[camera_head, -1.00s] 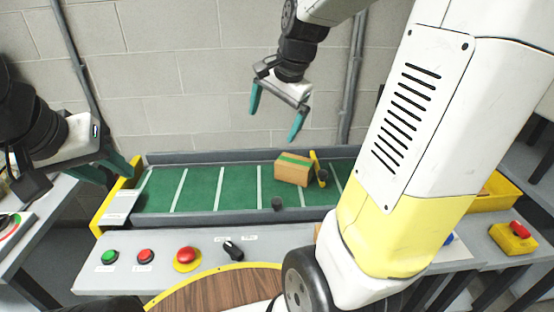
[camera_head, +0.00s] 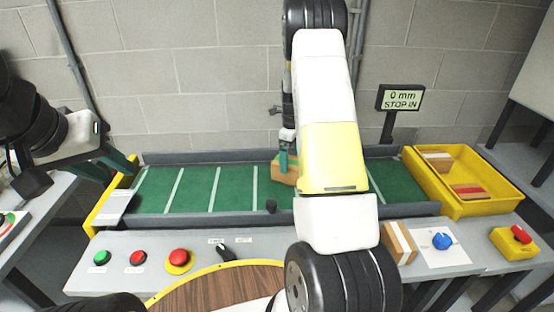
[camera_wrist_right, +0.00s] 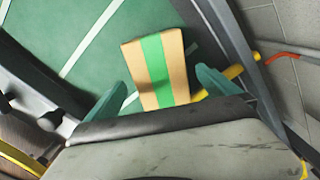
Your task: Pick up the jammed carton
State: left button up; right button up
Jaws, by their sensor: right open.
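The jammed carton (camera_head: 284,179) is a tan box with a green stripe on the green conveyor belt (camera_head: 235,190). My right arm hides its right part in the head view. In the right wrist view the carton (camera_wrist_right: 153,72) lies between the two teal fingers of my open right gripper (camera_wrist_right: 163,92). Gaps show beside both fingers, and the carton looks ungripped. In the head view the right gripper (camera_head: 287,160) is over the carton. My left gripper (camera_head: 115,165) is off the belt's left end, apart from the carton; its jaw gap is unclear.
A yellow bar (camera_wrist_right: 236,72) lies close to the carton's right side in the wrist view. A yellow bin (camera_head: 510,190) holding boxes stands at right. A sign (camera_head: 400,98) reads "0 mm STOP IN". Buttons line the front panel (camera_head: 205,275). The belt's left part is clear.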

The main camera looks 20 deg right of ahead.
aim_at(290, 178)
notch_tip(290, 178, down, 6)
jog(key=shift+s+d+r, duration=0.1)
jog(key=shift+d+r, duration=0.05)
jog(key=shift+r, duration=0.1)
jog(key=c, duration=2)
